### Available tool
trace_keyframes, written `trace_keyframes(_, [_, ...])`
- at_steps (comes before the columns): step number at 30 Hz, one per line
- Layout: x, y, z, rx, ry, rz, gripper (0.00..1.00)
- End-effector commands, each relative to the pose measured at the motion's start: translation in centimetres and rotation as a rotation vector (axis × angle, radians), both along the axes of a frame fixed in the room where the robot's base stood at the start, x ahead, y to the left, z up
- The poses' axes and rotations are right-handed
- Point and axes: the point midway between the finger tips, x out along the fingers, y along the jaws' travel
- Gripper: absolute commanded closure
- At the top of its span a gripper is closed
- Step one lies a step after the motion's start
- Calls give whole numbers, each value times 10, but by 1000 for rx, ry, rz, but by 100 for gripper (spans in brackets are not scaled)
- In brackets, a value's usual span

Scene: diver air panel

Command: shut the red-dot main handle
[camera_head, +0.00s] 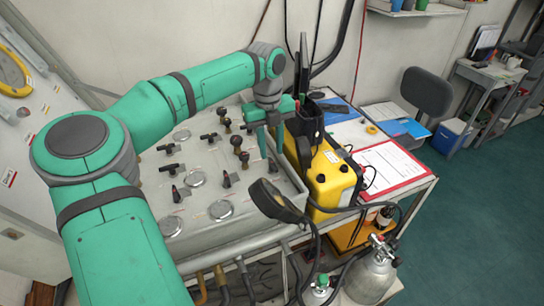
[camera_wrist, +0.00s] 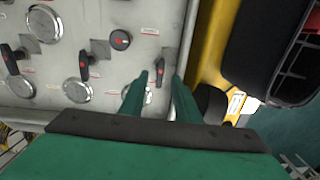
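The grey air panel (camera_head: 205,237) carries several black handles and round gauges. In the wrist view, one black handle with a red dot (camera_wrist: 83,66) stands left of my gripper, another (camera_wrist: 11,59) is at the far left, and a round black knob with a red mark (camera_wrist: 120,40) lies ahead. I cannot tell which is the main one. In the head view, dark handles show at the panel's front (camera_head: 228,180) and left (camera_head: 176,192).
A yellow case (camera_head: 332,186) with black parts stands close right of my gripper. A black lamp-like head (camera_head: 272,200) on a cable hangs at the panel's front right corner. A red-edged clipboard (camera_head: 388,166) lies on the table to the right. Brass-stemmed knobs (camera_head: 237,142) rise from the panel.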

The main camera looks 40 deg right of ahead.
Motion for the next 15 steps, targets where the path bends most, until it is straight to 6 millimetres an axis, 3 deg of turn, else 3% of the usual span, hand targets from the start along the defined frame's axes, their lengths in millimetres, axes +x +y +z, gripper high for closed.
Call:
trace_keyframes(6, [-4, -6, -30, 1, 1, -8, 70])
trace_keyframes(15, [-4, -7, -41, 0, 0, -8, 70])
